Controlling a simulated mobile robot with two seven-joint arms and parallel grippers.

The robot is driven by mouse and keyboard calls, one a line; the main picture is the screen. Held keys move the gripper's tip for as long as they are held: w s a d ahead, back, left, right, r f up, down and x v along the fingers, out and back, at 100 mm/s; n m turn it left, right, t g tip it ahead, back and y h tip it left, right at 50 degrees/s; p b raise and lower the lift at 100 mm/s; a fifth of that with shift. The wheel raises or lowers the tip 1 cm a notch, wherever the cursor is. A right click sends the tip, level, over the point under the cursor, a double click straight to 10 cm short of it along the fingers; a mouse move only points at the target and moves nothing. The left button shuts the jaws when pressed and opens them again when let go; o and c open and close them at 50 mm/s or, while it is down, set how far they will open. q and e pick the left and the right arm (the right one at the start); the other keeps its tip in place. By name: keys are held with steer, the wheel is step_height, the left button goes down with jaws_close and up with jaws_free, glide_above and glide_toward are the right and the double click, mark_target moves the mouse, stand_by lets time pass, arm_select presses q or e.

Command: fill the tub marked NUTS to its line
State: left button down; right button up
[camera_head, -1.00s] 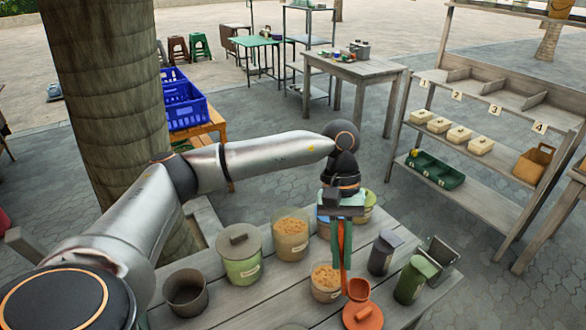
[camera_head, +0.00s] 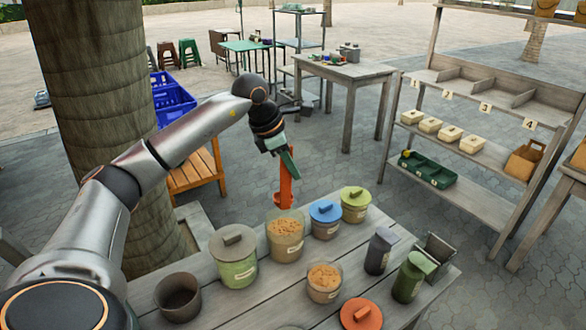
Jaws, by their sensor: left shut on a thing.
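My left gripper (camera_head: 287,160) is shut on the handle of an orange scoop (camera_head: 286,183). The scoop hangs upright, its bowl low behind the tall open tub (camera_head: 286,249), which holds orange-brown bits. I cannot see what is in the scoop. A smaller open tub (camera_head: 323,293) at the front holds similar bits. An orange lid (camera_head: 362,315) lies on the table beside it. Labels on the tubs are too small to read, so I cannot tell which says NUTS. No fill line is readable. My right gripper is not in view.
Lidded tubs stand around: grey-lidded (camera_head: 239,271), blue-lidded (camera_head: 326,231), yellow-green-lidded (camera_head: 355,213). A dark pot (camera_head: 180,300) is at left; a grey canister (camera_head: 377,257) and green canister (camera_head: 407,285) at right. A tree trunk (camera_head: 90,80) stands close behind my arm.

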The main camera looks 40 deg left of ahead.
arm_select(q)
steer(key=b, duration=0.5)
glide_above(292, 203)
steer(key=s+d, duration=0.2)
step_height(292, 203, down, 5)
step_height(292, 203, down, 6)
steer(key=b, duration=0.3)
steer(key=shift+a+r, duration=0.1)
steer(key=shift+a, duration=0.05)
steer(key=shift+w+f+b, duration=0.1)
steer(key=shift+f+b, duration=0.5)
steer(key=shift+f, duration=0.2)
